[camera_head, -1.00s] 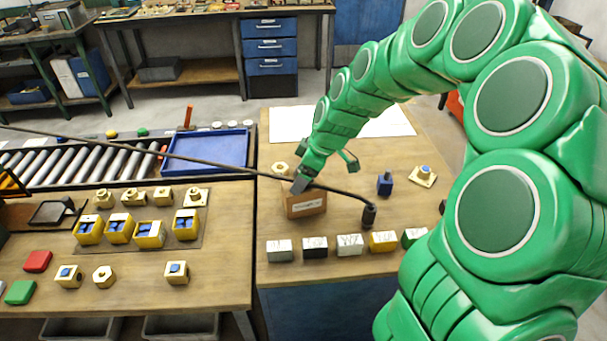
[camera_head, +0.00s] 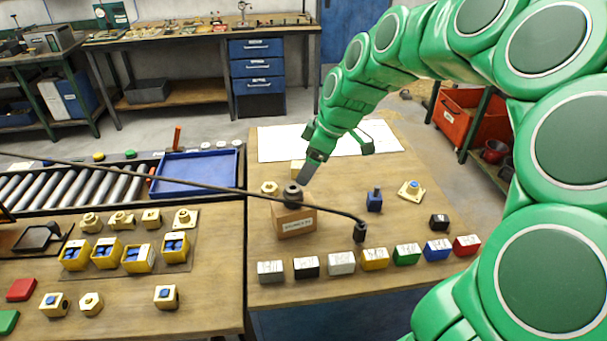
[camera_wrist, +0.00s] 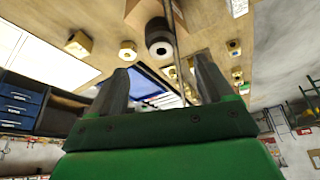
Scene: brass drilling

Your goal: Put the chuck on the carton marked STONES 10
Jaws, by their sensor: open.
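The chuck (camera_head: 293,194), a dark ring-shaped cylinder, stands on top of the brown cardboard carton (camera_head: 294,222) on the right-hand table. The carton's white label is too small to read surely. In the wrist view the chuck (camera_wrist: 159,38) shows its round bore, with part of the carton (camera_wrist: 143,12) behind it. My gripper (camera_head: 306,177) is just above and slightly right of the chuck in the head view. In the wrist view my gripper's (camera_wrist: 164,68) two fingers are spread, with nothing held between them.
A thin dark rod (camera_head: 200,187) crosses in front of the carton, ending in a black cylinder (camera_head: 360,232). A row of coloured labelled blocks (camera_head: 341,263) lines the front edge. A blue part (camera_head: 374,200) stands right of the carton. A blue tray (camera_head: 197,174) lies left.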

